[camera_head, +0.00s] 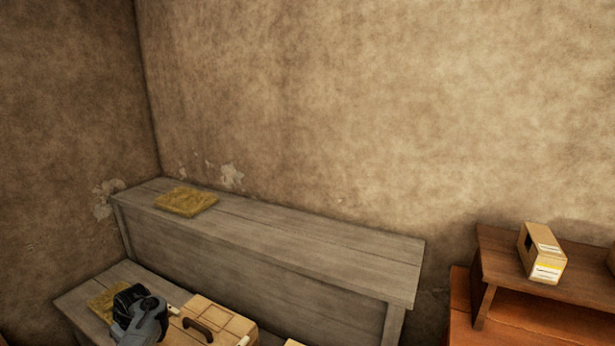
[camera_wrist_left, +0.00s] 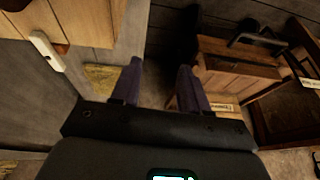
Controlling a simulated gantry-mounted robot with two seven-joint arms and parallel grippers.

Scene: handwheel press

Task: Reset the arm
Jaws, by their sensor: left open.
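My left gripper (camera_head: 140,314) is low at the left in the head view, above the lower grey bench beside a wooden case. In the left wrist view its two dark fingers (camera_wrist_left: 160,85) are apart, with nothing held between them. The rest of my left arm is mostly out of the head view. My right gripper shows in neither view.
The wooden case (camera_head: 232,324) with a dark handle stands just right of my left gripper. Yellowish cloths lie on the upper grey bench (camera_head: 300,240) and lower bench. A carton (camera_head: 541,253) sits on a brown shelf at right. Walls stand behind and left.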

